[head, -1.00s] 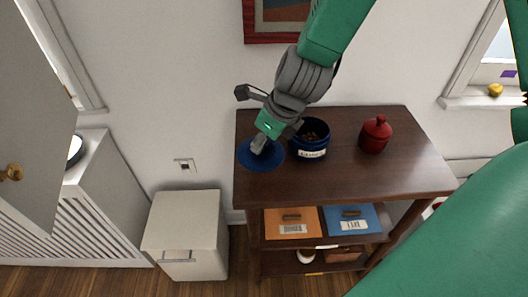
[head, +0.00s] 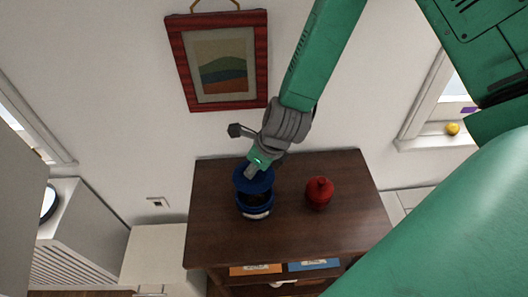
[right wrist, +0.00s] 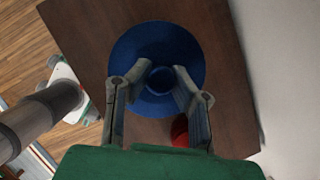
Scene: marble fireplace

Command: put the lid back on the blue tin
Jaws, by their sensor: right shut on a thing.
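The blue tin (head: 254,208) stands upright on the dark wooden cabinet top, its pale label facing me and its dark opening partly showing. My right gripper (head: 252,172) is shut on the knob of the round blue lid (head: 262,184). The lid is over the back part of the tin's mouth, and a dark gap shows between them at the front. In the right wrist view the lid (right wrist: 135,48) fills the space beyond the fingers, with its knob (right wrist: 162,79) between them. There the lid hides the tin. My left gripper is not in view.
A red lidded jar (head: 319,193) stands right of the tin; part of it shows in the right wrist view (right wrist: 180,131). The cabinet top (head: 300,235) is otherwise clear. A framed picture (head: 220,65) hangs behind. A white box (head: 155,255) stands left of the cabinet.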

